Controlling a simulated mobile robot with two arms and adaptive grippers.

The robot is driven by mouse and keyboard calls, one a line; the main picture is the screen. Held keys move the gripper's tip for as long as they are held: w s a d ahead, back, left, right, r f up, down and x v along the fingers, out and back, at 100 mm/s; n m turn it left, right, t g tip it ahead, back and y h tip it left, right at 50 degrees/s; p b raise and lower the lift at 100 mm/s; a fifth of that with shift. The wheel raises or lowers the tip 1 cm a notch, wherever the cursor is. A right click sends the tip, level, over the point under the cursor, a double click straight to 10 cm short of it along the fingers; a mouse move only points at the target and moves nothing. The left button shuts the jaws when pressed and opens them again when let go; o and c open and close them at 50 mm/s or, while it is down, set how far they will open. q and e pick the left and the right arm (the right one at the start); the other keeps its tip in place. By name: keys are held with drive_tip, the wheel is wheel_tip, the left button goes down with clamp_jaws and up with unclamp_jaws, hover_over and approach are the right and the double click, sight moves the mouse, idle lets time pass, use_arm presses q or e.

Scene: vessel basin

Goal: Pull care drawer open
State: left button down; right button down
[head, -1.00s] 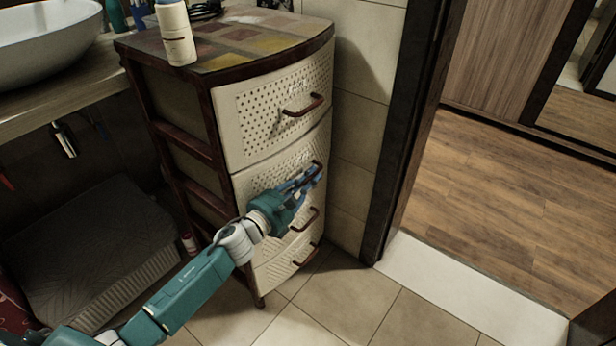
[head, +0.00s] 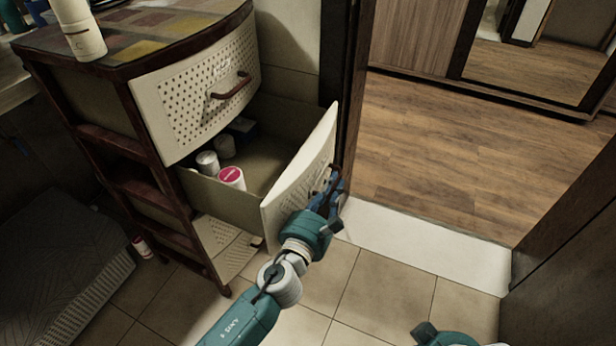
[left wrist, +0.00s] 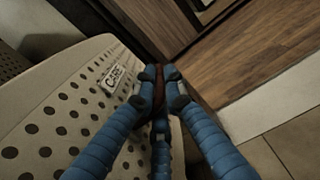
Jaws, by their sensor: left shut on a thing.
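The care drawer (head: 285,205) is the second one down in the drawer unit and stands well open in the head view. Its cream perforated front also shows in the left wrist view (left wrist: 50,115), with a small label reading CARE (left wrist: 113,77). My left gripper (head: 333,182) is shut on the drawer's brown handle (left wrist: 159,85); its blue fingers hide most of the handle. Inside the drawer are a white container with a red lid (head: 231,178) and other small containers (head: 208,163). Part of my right arm (head: 440,335) shows at the bottom edge, with no fingers visible.
The shut top drawer (head: 200,95) with its brown handle is above. A white bottle (head: 78,28) stands on the unit's tiled top. A door frame (head: 350,80) is close to the open drawer's right. Tiled floor (head: 385,290) in front is clear.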

use_arm(q)
drive_tip(key=shift+s+d+r, duration=0.1)
drive_tip(key=shift+s+d, duration=0.2)
drive_tip(key=shift+d, duration=0.6)
drive_tip(key=shift+s+d, duration=0.3)
drive_tip(key=shift+d, duration=0.6)
drive_tip(key=c, duration=1.8)
unclamp_jaws()
drive_tip(key=shift+c, duration=0.2)
drive_tip(key=v, duration=1.2)
